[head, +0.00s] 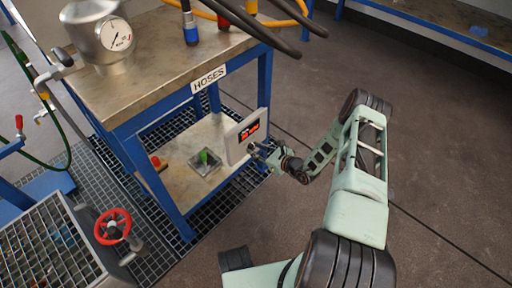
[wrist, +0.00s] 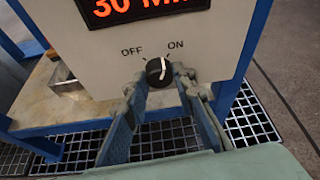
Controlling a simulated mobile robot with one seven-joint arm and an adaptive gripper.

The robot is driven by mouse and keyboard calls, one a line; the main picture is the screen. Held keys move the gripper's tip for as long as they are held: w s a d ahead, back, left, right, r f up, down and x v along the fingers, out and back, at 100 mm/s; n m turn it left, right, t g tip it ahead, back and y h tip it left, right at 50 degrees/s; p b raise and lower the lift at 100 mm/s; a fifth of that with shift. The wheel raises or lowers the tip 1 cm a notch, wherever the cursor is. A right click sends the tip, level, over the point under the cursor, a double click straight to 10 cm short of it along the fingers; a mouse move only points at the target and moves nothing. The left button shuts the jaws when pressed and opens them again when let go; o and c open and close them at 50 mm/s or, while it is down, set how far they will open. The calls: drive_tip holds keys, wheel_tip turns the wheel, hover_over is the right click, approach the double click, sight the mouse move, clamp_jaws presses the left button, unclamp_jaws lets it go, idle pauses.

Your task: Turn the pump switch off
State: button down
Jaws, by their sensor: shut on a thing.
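The pump switch is a black round knob (wrist: 154,74) with a white mark, on the front of a pale control box (wrist: 225,40). "OFF" is printed at its upper left and "ON" at its upper right. The white mark stands close to upright, between the two labels; its exact setting is hard to tell. In the wrist view my gripper (wrist: 158,88) has one finger on each side of the knob, shut on it. In the head view my gripper (head: 262,152) reaches the box (head: 240,142) from the right, and the knob is too small to make out.
The box has a lit orange display (head: 249,131) reading "30 M…", cut off in the wrist view. It is by the blue-framed bench (head: 160,52) labelled "HOSES", with a gauge vessel (head: 110,35) on top. Floor at right is clear.

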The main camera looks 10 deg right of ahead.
drive_tip(key=n+t+h+p, duration=0.1)
drive_tip(key=n, duration=0.1)
drive_tip(key=n+t+h+p, duration=0.1)
drive_tip(key=n+p, duration=0.1)
drive_tip(key=shift+s+a, duration=0.15)
drive_tip(key=n+t, duration=0.1)
drive_tip(key=n, duration=0.2)
drive_tip(key=shift+f+h, duration=0.2)
drive_tip(key=shift+h, duration=0.2)
drive_tip(key=shift+n+t, duration=0.7)
drive_tip(key=shift+n, duration=0.4)
drive_tip(key=c, duration=1.6)
unclamp_jaws()
